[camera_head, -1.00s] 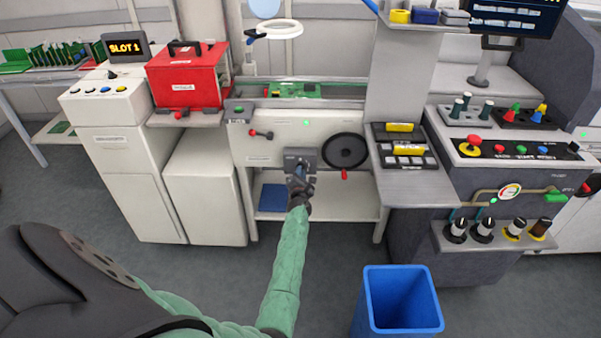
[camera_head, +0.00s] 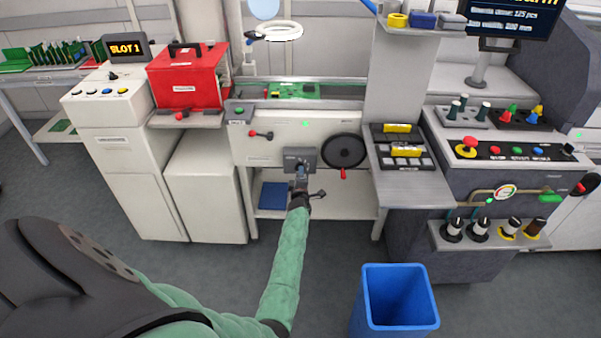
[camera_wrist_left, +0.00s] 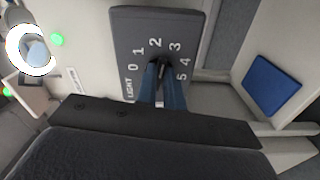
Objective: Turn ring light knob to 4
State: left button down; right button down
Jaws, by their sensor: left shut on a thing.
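The ring light knob (camera_wrist_left: 163,68) is a small dark knob on a grey dial plate (camera_wrist_left: 125,35) marked LIGHT with numbers 0 to 5. In the head view the plate (camera_head: 299,153) sits on the front of the white machine. My left gripper (camera_head: 301,170) reaches it from below and is shut on the knob; its blue fingers (camera_wrist_left: 161,85) show in the left wrist view. The fingers partly cover the knob, so I cannot tell exactly which number it points to. The ring light (camera_head: 282,32) above the machine glows white. My right gripper is out of view.
A black handwheel (camera_head: 345,151) is just right of the dial plate, and a red-tipped lever (camera_head: 262,134) is to its left. A blue bin (camera_head: 398,325) stands on the floor at front right. A blue item (camera_head: 271,197) lies on the lower shelf.

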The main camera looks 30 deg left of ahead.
pick_arm(q)
jog(key=m, duration=0.3)
jog(key=m+p, duration=0.1)
jog(key=m, duration=0.7)
jog(key=shift+s+f+p, duration=0.1)
jog(key=shift+f+p, duration=0.2)
jog(key=shift+p, duration=0.1)
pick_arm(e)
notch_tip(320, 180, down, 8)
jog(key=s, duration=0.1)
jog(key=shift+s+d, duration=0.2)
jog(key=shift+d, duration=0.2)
pick_arm(q)
jog(key=shift+m, duration=0.4)
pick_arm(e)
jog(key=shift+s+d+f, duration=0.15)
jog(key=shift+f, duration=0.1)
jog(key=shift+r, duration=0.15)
pick_arm(q)
jog(key=c, duration=1.5)
grip_release()
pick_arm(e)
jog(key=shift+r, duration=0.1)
pick_arm(q)
jog(key=shift+r, duration=0.1)
